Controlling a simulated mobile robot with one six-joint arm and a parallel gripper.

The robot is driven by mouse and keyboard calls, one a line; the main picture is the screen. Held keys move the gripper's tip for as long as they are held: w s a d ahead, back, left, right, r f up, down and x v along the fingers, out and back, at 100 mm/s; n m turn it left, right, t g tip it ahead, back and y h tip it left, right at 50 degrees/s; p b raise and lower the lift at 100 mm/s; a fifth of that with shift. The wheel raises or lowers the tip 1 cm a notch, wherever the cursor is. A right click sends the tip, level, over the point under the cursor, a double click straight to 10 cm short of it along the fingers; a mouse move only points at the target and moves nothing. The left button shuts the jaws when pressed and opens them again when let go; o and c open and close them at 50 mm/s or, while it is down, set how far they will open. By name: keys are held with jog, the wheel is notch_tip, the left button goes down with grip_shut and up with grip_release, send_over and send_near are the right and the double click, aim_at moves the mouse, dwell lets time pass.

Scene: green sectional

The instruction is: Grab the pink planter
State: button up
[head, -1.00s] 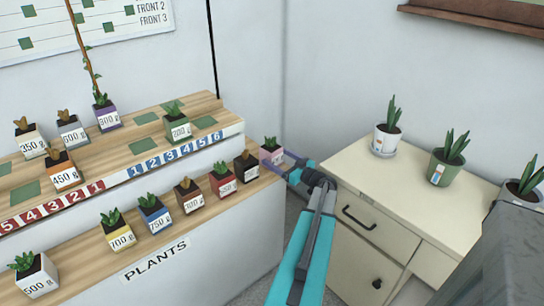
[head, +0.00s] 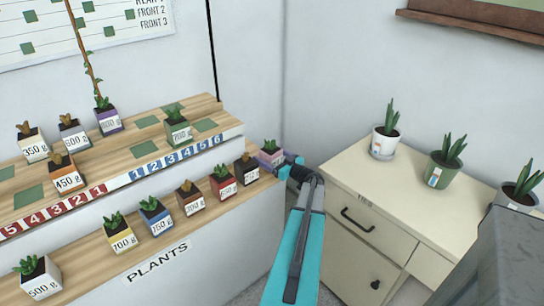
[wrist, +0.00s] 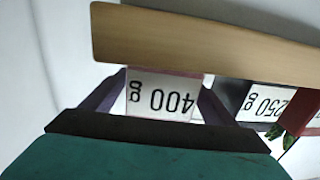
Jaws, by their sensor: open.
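The pink planter (head: 269,158), with a green plant in it, stands at the right end of the lower wooden shelf in the head view. My gripper (head: 278,161) reaches it from the right and partly covers it. In the wrist view the planter's white label, reading 400 g upside down, fills the gap between my fingers on the planter (wrist: 165,97). My gripper (wrist: 158,100) is open, with one finger on each side of the planter. Whether either finger touches it cannot be told.
A black planter (head: 246,168) stands close to the left of the pink one, followed by a red planter (head: 223,187). The upper shelf step (head: 220,123) rises behind the row. A cream cabinet (head: 345,185) with several potted plants stands to the right.

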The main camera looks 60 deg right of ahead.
jog(key=shift+x, duration=1.15)
jog(key=c, duration=1.4)
jog(key=shift+r, duration=0.15)
jog(key=shift+r+b, duration=0.95)
jog(key=shift+r, duration=3.95)
